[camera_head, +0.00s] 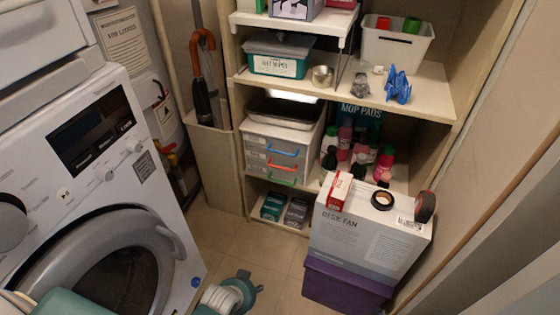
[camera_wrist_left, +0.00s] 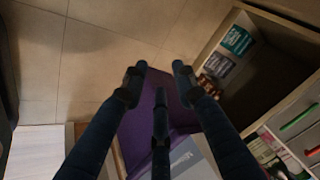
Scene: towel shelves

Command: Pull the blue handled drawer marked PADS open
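A grey drawer unit (camera_head: 257,154) stands on the middle shelf in the head view, with blue (camera_head: 284,152), red (camera_head: 284,166) and green (camera_head: 281,181) handles on stacked drawers. The blue handle is the uppermost; the drawers look shut, and their labels are too small to read. My left gripper (camera_head: 248,288) is low over the floor, in front of and well below the unit. In the left wrist view its dark fingers (camera_wrist_left: 160,76) are spread and empty. The green handle (camera_wrist_left: 299,116) and red handle (camera_wrist_left: 312,150) show at that view's right edge. My right gripper is not visible.
A white box (camera_head: 355,240) on a purple box (camera_head: 342,287) stands right of the left gripper, before the shelves. A washing machine (camera_head: 150,185) stands at left. Bottles (camera_head: 383,163) sit right of the drawers. Floor (camera_head: 222,232) between is clear.

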